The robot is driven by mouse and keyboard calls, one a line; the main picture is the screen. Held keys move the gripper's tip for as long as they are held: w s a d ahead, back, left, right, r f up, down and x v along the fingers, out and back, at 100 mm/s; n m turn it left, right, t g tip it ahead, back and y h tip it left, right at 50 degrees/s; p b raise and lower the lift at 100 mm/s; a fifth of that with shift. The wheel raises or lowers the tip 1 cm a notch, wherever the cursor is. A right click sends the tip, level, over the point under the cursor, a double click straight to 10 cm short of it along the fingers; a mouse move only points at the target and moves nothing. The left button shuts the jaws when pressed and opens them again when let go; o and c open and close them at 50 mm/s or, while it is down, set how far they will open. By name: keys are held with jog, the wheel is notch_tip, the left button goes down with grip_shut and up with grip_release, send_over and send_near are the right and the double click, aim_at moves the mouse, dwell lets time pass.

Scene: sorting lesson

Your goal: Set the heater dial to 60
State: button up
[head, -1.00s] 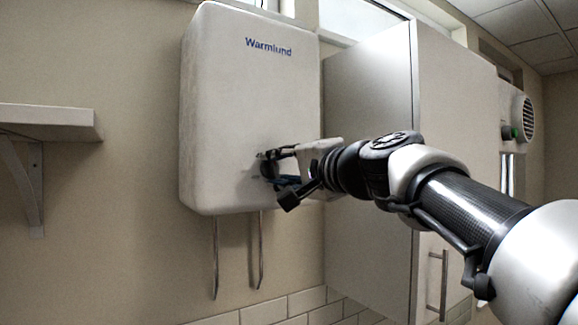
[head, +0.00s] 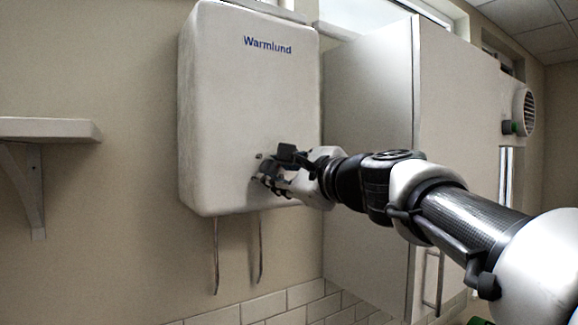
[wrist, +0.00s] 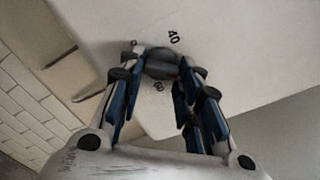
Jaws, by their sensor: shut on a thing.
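The heater (head: 240,110) is a white wall box with rounded corners and a blue "Warmlund" label. My gripper (head: 266,180) is at the lower right of its front face. In the wrist view the dark round dial (wrist: 161,64) sits between the fingertips of my gripper (wrist: 160,60), which is shut on it. A "40" is printed beside the dial, above it in the wrist view. In the head view my gripper hides most of the dial.
Two thin pipes (head: 216,255) hang below the heater. A grey cabinet (head: 370,130) stands close to the right, beside my arm. A shelf (head: 45,129) is on the wall at left. White tiles (head: 265,308) run along the bottom. The wall between shelf and heater is clear.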

jog(key=m+p, duration=0.2)
jog(key=m, duration=0.2)
jog(key=shift+m, duration=0.4)
jog(key=m+p, duration=0.2)
jog(key=m, duration=0.1)
jog(key=shift+a+m, duration=0.1)
jog(key=shift+m, duration=0.2)
jog(key=m+p, duration=0.2)
jog(key=m, duration=0.2)
jog(key=shift+s+a, duration=0.1)
jog(key=shift+m+p, duration=1.05)
jog(key=shift+m, duration=0.75)
jog(key=shift+c, duration=0.2)
jog(key=shift+f, duration=0.1)
jog(key=o, duration=1.1)
jog(key=shift+s, duration=0.1)
